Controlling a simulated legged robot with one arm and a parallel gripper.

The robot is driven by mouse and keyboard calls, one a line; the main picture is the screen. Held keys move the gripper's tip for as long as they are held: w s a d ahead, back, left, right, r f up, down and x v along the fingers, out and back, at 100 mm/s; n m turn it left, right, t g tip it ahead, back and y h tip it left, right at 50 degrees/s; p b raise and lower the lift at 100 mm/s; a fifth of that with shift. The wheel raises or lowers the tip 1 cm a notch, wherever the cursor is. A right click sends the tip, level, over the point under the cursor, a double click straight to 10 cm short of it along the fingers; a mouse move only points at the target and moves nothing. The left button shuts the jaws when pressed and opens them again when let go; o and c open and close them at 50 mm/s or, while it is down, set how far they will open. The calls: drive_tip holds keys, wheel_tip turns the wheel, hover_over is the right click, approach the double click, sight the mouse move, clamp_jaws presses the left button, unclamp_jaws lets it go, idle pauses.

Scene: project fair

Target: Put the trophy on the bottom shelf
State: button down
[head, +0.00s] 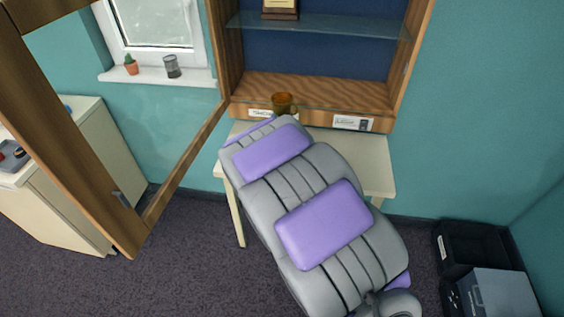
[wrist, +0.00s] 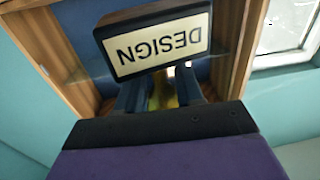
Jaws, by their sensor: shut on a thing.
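My gripper (wrist: 161,96) is shut on the trophy, whose dark base with a plate reading "DESIGN" (wrist: 160,45) appears upside down in the wrist view. Its gold stem shows between the fingers. In the head view the amber-gold cup of the trophy (head: 283,102) shows just past the end of my arm, in front of the cabinet's lower front edge; my fingers and the base are hidden there. The wooden bottom shelf (head: 330,97) of the cabinet looks bare behind the cup. I cannot tell the exact gap between trophy and shelf.
A glass shelf (head: 330,27) above holds a plaque (head: 281,9). The wooden-framed cabinet door (head: 186,163) stands open at left. A cream table (head: 372,160) is below the cabinet. A windowsill with a cactus (head: 131,64) and a dark bin (head: 465,250) are farther aside.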

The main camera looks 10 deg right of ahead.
drive_tip(key=w+a+f+y, duration=0.1)
drive_tip(key=w+a+f, duration=0.1)
drive_tip(key=f, duration=0.7)
drive_tip(key=w+a+f+n+y+p, duration=0.1)
drive_tip(key=w+a+f, duration=0.2)
drive_tip(key=f, duration=0.7)
drive_tip(key=w+a+f+y+p, duration=0.1)
drive_tip(key=w+a+f, duration=0.2)
drive_tip(key=f, duration=0.6)
drive_tip(key=shift+w+a+f+n+t, duration=0.2)
drive_tip(key=shift+a+n+t, duration=0.15)
drive_tip(key=shift+a, duration=0.25)
drive_tip(key=shift+w+d+f+b, duration=0.4)
drive_tip(key=shift+w+d+f, duration=0.35)
drive_tip(key=shift+w+d, duration=1.15)
drive_tip(key=shift+w+d+f+b, duration=0.35)
drive_tip(key=shift+w+d+f, duration=0.4)
drive_tip(key=shift+w+d, duration=1.1)
drive_tip(key=shift+w+d+f+b, duration=0.4)
drive_tip(key=shift+w+d+f, duration=0.55)
drive_tip(key=shift+d, duration=1.7)
drive_tip(key=shift+w+r, duration=0.2)
